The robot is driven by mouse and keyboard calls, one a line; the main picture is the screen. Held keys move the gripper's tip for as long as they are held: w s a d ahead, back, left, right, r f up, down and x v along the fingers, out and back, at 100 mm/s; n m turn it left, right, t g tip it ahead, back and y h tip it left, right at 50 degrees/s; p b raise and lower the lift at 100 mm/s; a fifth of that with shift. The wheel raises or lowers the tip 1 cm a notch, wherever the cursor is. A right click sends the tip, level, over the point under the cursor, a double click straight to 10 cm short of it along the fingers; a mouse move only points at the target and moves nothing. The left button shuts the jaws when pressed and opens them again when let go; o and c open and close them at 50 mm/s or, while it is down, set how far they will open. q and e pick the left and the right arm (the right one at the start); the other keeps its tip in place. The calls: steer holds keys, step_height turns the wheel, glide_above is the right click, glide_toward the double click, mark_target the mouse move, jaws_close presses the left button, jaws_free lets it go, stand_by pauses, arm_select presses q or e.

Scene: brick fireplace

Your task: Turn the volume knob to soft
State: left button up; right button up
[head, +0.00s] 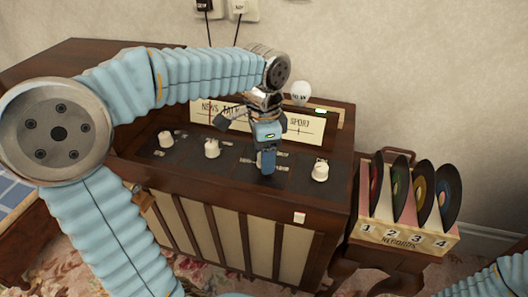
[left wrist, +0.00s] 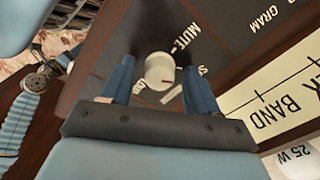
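A wooden radio cabinet (head: 185,185) has a dark top panel with several white knobs. Knobs show at the left (head: 166,138), centre left (head: 212,148) and right (head: 320,170) of the head view. My left gripper (head: 266,168) points down at the panel between the last two, hiding what is under it. My right gripper is out of view.
A sloped dial (head: 300,127) with printed words stands behind the panel, and a white bulb (head: 300,92) behind that. A record rack (head: 400,235) with several discs stands right of the cabinet. My left arm covers much of the left side.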

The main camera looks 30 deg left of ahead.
arm_select(q)
step_height(320, 180, up, 14)
steer(key=p, duration=0.2)
stand_by(0.4)
steer(key=shift+f, duration=0.15)
